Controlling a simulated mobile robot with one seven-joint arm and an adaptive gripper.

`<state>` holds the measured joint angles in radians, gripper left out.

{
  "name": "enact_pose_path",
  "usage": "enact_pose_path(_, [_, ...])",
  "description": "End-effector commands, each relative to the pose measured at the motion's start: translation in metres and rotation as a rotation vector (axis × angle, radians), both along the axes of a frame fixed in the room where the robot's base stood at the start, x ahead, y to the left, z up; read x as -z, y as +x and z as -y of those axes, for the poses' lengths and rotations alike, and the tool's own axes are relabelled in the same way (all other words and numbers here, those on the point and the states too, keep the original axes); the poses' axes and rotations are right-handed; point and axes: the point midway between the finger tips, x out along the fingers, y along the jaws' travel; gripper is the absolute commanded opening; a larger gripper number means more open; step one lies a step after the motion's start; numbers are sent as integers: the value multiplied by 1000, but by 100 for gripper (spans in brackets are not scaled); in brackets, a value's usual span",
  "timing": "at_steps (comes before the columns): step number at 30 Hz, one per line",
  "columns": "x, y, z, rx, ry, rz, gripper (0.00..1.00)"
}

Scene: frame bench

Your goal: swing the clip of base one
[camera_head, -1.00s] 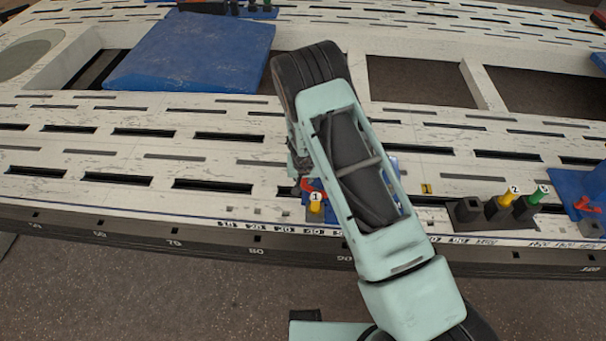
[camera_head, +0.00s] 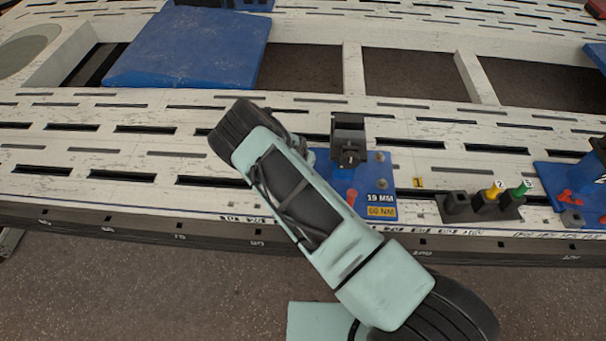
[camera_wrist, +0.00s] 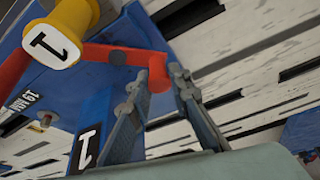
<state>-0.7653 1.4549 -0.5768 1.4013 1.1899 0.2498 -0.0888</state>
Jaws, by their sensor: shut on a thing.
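Base one (camera_head: 372,172) is a blue plate marked 19 MM and 60 NM, with a dark block (camera_head: 348,135) standing on it. In the wrist view the base (camera_wrist: 75,95) carries a label 1. A yellow cap marked 1 (camera_wrist: 77,15) is at the upper left there; my arm hides it in the head view. The red clip (camera_wrist: 112,55) reaches from near the cap to my gripper (camera_wrist: 159,72), whose fingers are shut on its far end. In the head view, a bit of red (camera_head: 350,197) shows beside my arm, and my fingers are hidden.
A dark holder (camera_head: 455,208) with yellow cap 2 (camera_head: 494,190) and green cap 3 (camera_head: 523,187) stands to the right. Beyond it is another blue base (camera_head: 550,178) with red parts. A blue panel (camera_head: 190,50) lies at the back left. The slotted bench between is mostly clear.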

Motion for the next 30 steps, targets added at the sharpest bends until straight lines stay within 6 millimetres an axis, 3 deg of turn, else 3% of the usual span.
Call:
enact_pose_path(2, [7,1,-1,33,0,-2,0])
enact_pose_path(30, [4,13,26,657,1,-1,0])
